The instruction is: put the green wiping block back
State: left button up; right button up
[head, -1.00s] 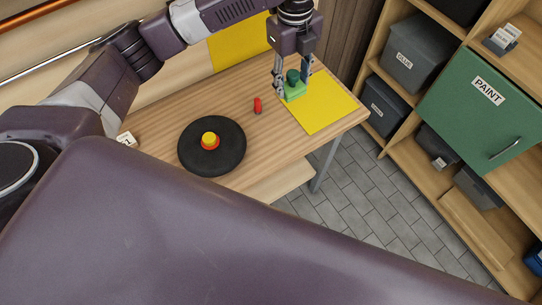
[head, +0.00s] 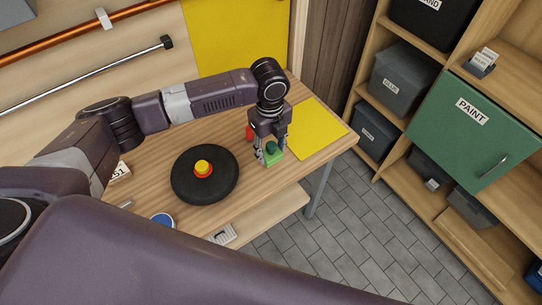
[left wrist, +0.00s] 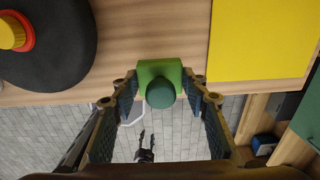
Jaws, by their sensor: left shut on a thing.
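The green wiping block (head: 274,158) has a dark green round knob on top. My left gripper (head: 268,153) is shut on it, near the front edge of the workbench. In the left wrist view the green block (left wrist: 150,68) sits between the fingertips, its knob toward the camera, with the bench edge behind it. I cannot tell whether its underside touches the wood. The yellow square (head: 318,128) on the bench lies to the right of the gripper and is bare where visible.
A black disc (head: 190,190) carrying a red and yellow stack (head: 203,169) lies left of the gripper. A small red piece (head: 249,133) stands close behind the gripper. A blue-topped round item (head: 162,220) is at the front edge. Shelves with a green PAINT door (head: 470,130) stand right.

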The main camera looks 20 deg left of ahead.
aim_at(271, 159)
pick_arm(q)
notch_tip(271, 159, down, 4)
jog(key=shift+f+p, duration=0.15)
jog(key=shift+p, duration=0.15)
jog(key=shift+f, duration=0.15)
jog(key=shift+f, duration=0.2)
jog(key=o, duration=1)
jog(key=shift+r, duration=0.1)
